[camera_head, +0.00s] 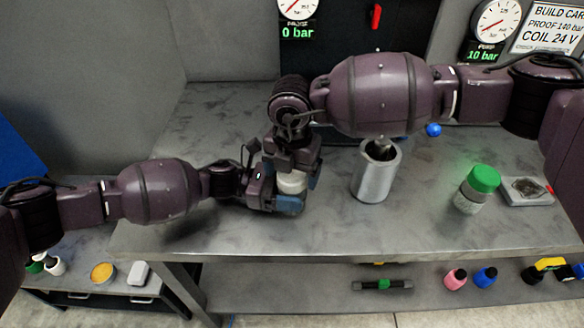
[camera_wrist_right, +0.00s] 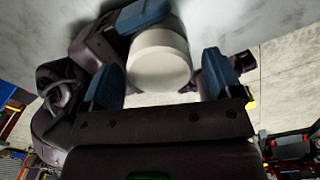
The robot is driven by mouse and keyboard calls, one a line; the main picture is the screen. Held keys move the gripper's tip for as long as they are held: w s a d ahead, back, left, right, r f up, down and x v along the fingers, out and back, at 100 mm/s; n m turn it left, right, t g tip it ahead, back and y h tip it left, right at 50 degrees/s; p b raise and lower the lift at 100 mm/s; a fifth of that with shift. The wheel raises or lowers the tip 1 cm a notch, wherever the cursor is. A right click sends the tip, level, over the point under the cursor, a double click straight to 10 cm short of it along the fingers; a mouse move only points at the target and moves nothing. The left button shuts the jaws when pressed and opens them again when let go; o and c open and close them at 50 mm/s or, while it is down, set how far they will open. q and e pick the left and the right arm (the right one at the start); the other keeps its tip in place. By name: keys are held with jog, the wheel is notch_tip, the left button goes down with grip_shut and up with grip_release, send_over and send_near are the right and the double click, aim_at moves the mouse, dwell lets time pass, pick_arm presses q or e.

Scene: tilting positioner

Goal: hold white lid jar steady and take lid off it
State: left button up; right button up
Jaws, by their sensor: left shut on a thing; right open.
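The white lid jar (camera_head: 291,183) is upright over the bench, near its front left, mostly hidden by my grippers. My left gripper (camera_head: 289,203) is shut on the jar low down, coming in from the left. My right gripper (camera_head: 291,166) is above it, pointing down and open, with its fingers on either side of the white lid. In the right wrist view the round white lid (camera_wrist_right: 158,70) lies between the two blue fingers of my right gripper (camera_wrist_right: 162,80). Gaps show at both sides of the lid. A blue finger of my left gripper (camera_wrist_right: 142,15) shows behind it.
A metal cylinder (camera_head: 373,178) stands right of the jar. A green-lidded jar (camera_head: 478,187), a small tray (camera_head: 526,190) and a blue ball (camera_head: 433,130) are further right. A lower shelf (camera_head: 330,297) holds several small items. The bench's front right is clear.

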jog(key=c, duration=0.9)
jog(key=n, duration=0.4)
jog(key=shift+n, duration=0.4)
jog(key=shift+c, duration=0.4)
jog(key=n, duration=1.7)
jog(key=shift+r, duration=0.1)
jog(key=n, duration=1.4)
